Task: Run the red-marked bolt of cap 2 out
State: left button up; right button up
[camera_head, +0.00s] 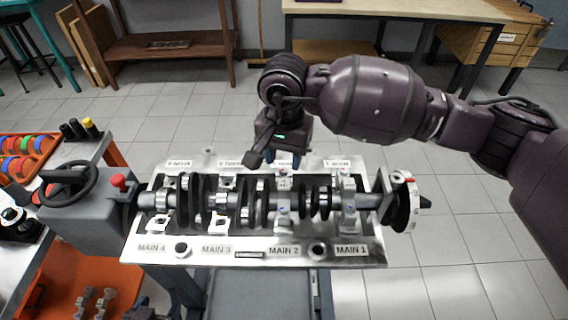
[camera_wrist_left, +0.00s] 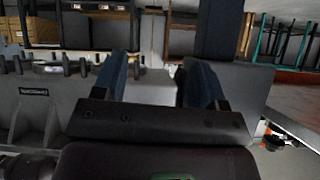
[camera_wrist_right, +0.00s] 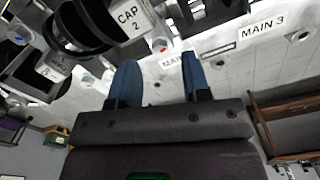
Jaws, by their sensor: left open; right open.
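The crankshaft (camera_head: 235,201) lies across the engine block's deck (camera_head: 215,253). Cap 2 (camera_wrist_right: 130,14), labelled "CAP 2", shows at the top of the right wrist view. A silver bolt head (camera_wrist_right: 159,44) with a small reddish spot sits beside it. My right gripper (camera_head: 284,159) is open and empty, with blue fingertips pointing down behind the crankshaft near MAIN 2. In the right wrist view the bolt head appears just beyond and between the fingertips, apart from them. My left gripper (camera_wrist_left: 158,62) is open and empty, seen only in its wrist view. The right gripper partly hides the far deck.
A grey unit with a handwheel (camera_head: 68,185) and red knob (camera_head: 119,181) stands left of the block. An orange tray (camera_head: 28,160) holds coloured rings. Loose caps (camera_head: 84,303) lie at lower left. The floor behind the block is clear.

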aim_at(284, 171)
jog(key=shift+f, duration=1.45)
grip_shut()
